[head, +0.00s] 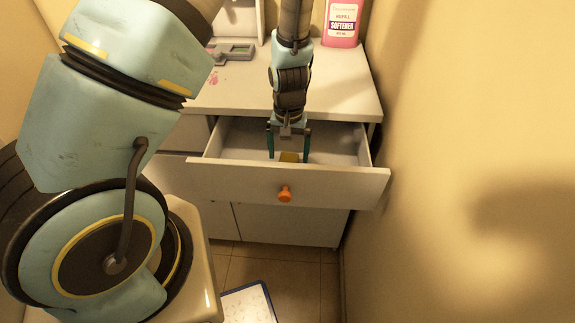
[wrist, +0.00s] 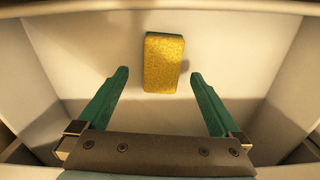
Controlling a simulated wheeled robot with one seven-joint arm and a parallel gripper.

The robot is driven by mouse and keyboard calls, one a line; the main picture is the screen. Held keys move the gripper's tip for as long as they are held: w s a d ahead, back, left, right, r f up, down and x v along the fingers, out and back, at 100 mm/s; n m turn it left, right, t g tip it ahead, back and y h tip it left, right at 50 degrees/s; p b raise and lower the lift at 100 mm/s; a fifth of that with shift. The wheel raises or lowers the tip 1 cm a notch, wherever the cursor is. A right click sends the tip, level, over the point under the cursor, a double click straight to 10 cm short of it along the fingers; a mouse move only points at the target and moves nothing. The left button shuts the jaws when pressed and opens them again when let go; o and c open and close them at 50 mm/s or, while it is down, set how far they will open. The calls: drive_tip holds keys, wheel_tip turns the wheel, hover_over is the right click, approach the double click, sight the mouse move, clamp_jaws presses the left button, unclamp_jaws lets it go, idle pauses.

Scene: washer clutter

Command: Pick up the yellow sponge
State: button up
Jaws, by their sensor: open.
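The yellow sponge (wrist: 164,63) lies on the floor of the open drawer, with a green edge showing along its top and left side. In the head view only a small part of the sponge (head: 289,157) shows above the drawer front. My gripper (head: 288,158) points down into the drawer. In the wrist view my gripper (wrist: 160,75) has its two green fingers spread wide and empty. The sponge appears between and slightly beyond the fingertips, apart from both. The height gap between fingertips and sponge is hard to tell.
The pulled-out drawer (head: 240,180) has walls around my gripper and an orange knob (head: 285,194) on its front. A pink softener bottle (head: 342,24) and a grey device (head: 232,52) stand on the cabinet top (head: 225,90). A wall (head: 450,130) is close on the right.

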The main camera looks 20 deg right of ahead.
sight(290, 158)
drive_tip(key=shift+a+f, duration=0.15)
drive_tip(key=shift+f, duration=1.8)
drive_tip(key=shift+c, duration=0.4)
drive_tip(key=c, duration=1.3)
